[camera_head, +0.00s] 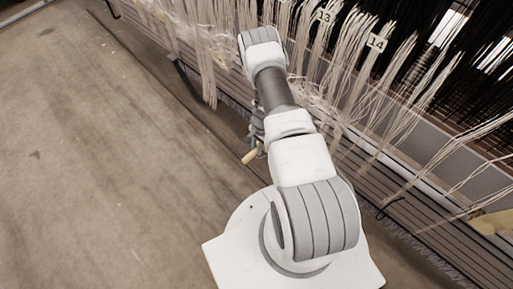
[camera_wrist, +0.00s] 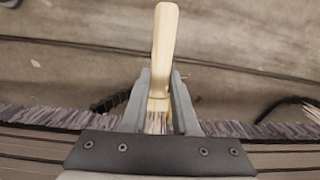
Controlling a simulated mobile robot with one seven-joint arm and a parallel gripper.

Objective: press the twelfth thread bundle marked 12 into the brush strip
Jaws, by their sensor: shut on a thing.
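My gripper (camera_wrist: 161,76) is shut on a wooden-handled brush (camera_wrist: 164,40) in the wrist view. The brush's pale collar and bristles lie between the fingers, and the handle points away from the palm. In the head view the handle end (camera_head: 250,156) shows below my gripper, which is mostly hidden by my arm. The brush strip (camera_wrist: 45,115) is a grey bristle band running across the wrist view behind the fingers. Bundles tagged 13 (camera_head: 323,16) and 14 (camera_head: 376,42) hang right of my arm. No tag 12 is readable; my arm covers part of the row.
More pale thread bundles (camera_head: 207,70) hang left of my arm. A ribbed dark board (camera_head: 355,165) runs along the loom under the threads. A dark strand bunch (camera_wrist: 108,103) crosses the strip left of the gripper. The concrete floor (camera_head: 95,160) at left is clear.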

